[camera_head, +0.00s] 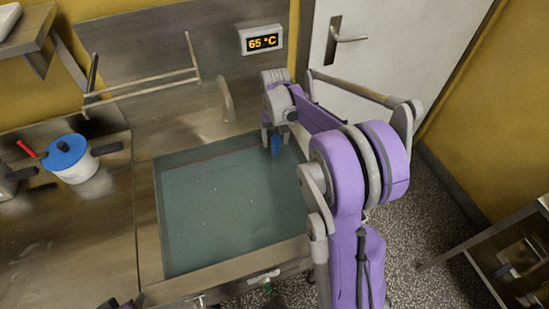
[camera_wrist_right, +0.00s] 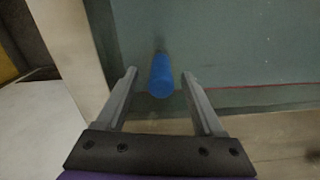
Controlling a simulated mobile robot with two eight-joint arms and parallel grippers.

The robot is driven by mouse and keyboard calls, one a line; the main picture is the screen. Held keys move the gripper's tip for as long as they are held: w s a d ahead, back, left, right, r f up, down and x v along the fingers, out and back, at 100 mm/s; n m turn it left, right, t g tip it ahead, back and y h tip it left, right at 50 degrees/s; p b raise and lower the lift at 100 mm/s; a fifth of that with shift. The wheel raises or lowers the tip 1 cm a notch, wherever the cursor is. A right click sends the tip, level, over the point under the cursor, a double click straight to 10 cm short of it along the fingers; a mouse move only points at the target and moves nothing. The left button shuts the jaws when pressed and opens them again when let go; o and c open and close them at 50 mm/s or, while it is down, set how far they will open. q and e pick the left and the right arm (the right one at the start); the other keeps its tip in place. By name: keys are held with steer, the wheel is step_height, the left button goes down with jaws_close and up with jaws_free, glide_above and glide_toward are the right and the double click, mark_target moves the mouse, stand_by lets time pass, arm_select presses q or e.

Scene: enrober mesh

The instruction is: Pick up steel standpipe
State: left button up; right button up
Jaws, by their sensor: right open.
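A blue cylinder end (camera_head: 275,146), which I take to be the grip of the steel standpipe, stands in the far right corner of the water-filled sink. In the right wrist view the blue end (camera_wrist_right: 162,78) is between the fingers, with clear gaps on both sides. A dim darker length shows beyond it; the rest of the pipe is hidden. My right gripper (camera_head: 274,137) is open above the sink, its fingers around the blue end but not visibly gripping it. A small purple and dark part, likely of my left gripper (camera_head: 121,303), shows at the bottom edge; its fingers are unclear.
The sink (camera_head: 147,225) has a raised steel rim. A curved spout (camera_head: 227,102) and a display reading 65 °C (camera_head: 262,41) are on the back wall. A white door (camera_head: 375,50) is at right.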

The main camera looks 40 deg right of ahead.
mark_target(275, 151)
step_height(275, 151, down, 6)
steer(key=shift+s+a+r, duration=0.1)
stand_by(0.4)
jaws_close()
